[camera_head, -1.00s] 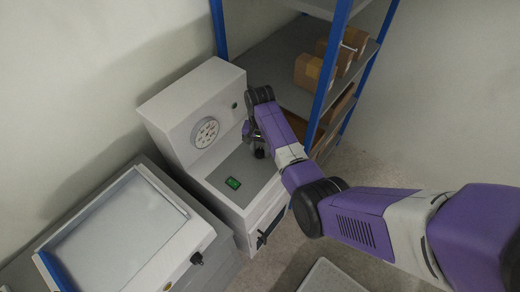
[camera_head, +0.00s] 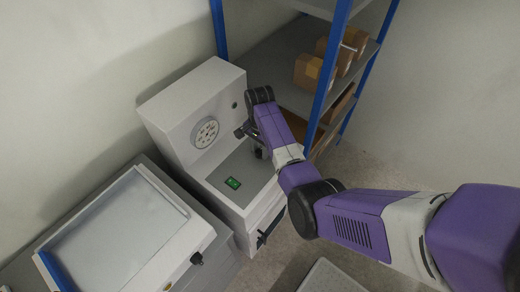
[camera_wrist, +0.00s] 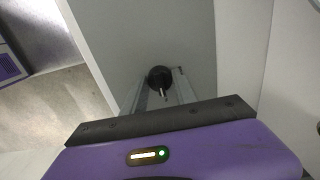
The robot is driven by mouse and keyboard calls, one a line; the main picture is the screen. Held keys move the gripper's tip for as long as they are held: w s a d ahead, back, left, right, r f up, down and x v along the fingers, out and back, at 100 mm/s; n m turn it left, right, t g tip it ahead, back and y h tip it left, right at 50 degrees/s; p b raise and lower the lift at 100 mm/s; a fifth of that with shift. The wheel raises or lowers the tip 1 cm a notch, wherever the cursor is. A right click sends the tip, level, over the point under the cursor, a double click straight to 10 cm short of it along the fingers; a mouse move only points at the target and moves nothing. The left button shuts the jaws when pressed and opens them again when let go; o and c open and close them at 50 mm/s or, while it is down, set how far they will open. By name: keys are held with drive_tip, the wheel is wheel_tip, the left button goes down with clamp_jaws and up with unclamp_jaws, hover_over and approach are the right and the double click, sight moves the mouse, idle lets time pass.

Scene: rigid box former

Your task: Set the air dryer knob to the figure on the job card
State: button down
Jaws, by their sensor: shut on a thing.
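The air dryer (camera_head: 180,100) is a grey cabinet with a round white dial (camera_head: 205,132) on its upright face and a small green display (camera_head: 232,183) on its grey deck. In the wrist view a round black knob (camera_wrist: 159,77) with a light pointer mark stands on the grey deck. My gripper (camera_wrist: 159,88) is shut on the knob, one finger on each side of it. In the head view my gripper (camera_head: 258,150) is over the right part of the deck and mostly hides the knob. I cannot make out a job card or the dial's figures.
A blue-posted shelf (camera_head: 285,95) with several cardboard boxes (camera_head: 310,72) stands close behind and right of my arm. A grey machine with a pale, framed top (camera_head: 120,235) stands at the left. Bare floor shows at the lower middle.

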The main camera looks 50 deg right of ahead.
sight(260, 150)
drive_tip(key=c, duration=1)
unclamp_jaws()
drive_tip(key=shift+o, duration=0.2)
drive_tip(key=shift+r+b, duration=0.55)
drive_tip(key=shift+r, duration=3.35)
